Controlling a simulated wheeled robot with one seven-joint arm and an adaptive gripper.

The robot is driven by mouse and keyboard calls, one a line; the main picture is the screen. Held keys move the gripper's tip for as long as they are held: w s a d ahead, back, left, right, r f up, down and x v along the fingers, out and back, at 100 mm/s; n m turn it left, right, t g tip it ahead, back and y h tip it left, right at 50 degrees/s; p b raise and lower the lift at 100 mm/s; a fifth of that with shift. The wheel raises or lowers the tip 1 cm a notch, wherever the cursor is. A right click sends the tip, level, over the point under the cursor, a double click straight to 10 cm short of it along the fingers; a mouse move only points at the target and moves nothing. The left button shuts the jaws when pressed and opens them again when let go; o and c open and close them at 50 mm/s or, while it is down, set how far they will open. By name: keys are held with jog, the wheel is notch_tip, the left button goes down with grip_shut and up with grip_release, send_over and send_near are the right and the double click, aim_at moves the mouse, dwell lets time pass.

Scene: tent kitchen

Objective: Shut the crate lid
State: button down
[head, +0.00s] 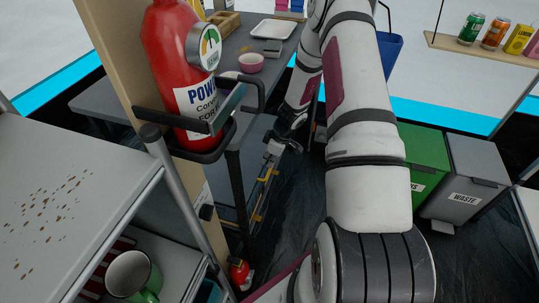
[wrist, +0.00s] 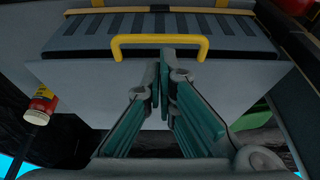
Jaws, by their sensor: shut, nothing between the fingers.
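In the wrist view a grey, box-like piece with dark slats (wrist: 95,27) and yellow trim spans the top. A yellow handle (wrist: 160,39) stands at its near edge, with a flat grey panel (wrist: 80,75) below. I cannot tell which part is the crate lid or how far open it is. My gripper (wrist: 162,76) is shut and empty, its tips just below the handle in the picture; contact is unclear. In the head view my gripper (head: 273,150) is low beside the table, near yellow-trimmed parts (head: 262,190) under it. My arm hides some of that area.
A red extinguisher (head: 175,65) hangs in a black bracket on a wooden post, left of my arm. A grey shelf (head: 70,200) is at the near left. Green (head: 424,155) and grey (head: 468,170) bins stand at right. Dark floor (head: 305,215) shows between.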

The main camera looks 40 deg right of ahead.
jog(key=shift+f, duration=0.4)
jog(key=f+b, duration=0.2)
jog(key=b, duration=0.1)
jog(key=f+b, duration=0.1)
jog(key=f, duration=0.1)
jog(key=shift+s+d, duration=0.2)
jog(key=shift+s, duration=0.1)
jog(key=shift+r, duration=0.15)
